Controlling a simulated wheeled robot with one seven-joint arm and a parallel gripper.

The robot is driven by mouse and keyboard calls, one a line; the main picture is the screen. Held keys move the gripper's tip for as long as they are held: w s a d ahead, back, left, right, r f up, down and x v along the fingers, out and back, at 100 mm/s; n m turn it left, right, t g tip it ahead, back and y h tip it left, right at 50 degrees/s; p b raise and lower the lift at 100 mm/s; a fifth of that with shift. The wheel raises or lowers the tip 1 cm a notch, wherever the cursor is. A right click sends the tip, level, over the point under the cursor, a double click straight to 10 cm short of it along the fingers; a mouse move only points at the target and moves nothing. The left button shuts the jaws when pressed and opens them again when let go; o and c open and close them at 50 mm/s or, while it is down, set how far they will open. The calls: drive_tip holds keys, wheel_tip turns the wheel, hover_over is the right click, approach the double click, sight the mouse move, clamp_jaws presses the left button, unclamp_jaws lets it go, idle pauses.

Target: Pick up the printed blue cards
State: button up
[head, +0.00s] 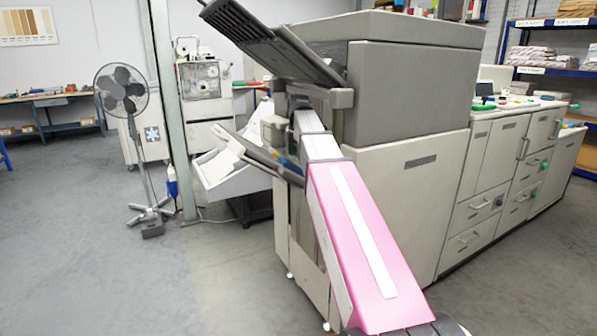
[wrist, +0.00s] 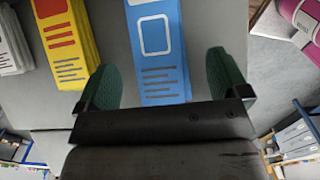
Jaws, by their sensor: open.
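The printed blue cards (wrist: 158,40) form a neat stack, blue with a white outlined box and dark lines of print. They lie on a grey surface (wrist: 112,30) in the wrist view. My gripper (wrist: 161,62) is open, with one green finger on each side of the near part of the blue stack. Gaps show between both fingers and the cards, wider on the right. The near end of the stack is hidden behind the gripper body. In the head view my arm hides the gripper, and I cannot make out the cards clearly.
A red and yellow card stack (wrist: 65,40) lies close left of the blue one, near the left finger. A white and green stack (wrist: 12,45) is farther left. The large printing machine (head: 400,100) stands beside my arm. Open floor (head: 100,230) lies left.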

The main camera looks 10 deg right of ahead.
sight(299, 170)
drive_tip(key=f, duration=0.4)
drive_tip(key=shift+w+d+f, duration=0.1)
drive_tip(key=shift+w+f, duration=0.1)
drive_tip(key=shift+f, duration=0.05)
drive_tip(key=c, duration=1.1)
drive_tip(key=shift+r, duration=0.2)
drive_tip(key=shift+c, duration=0.2)
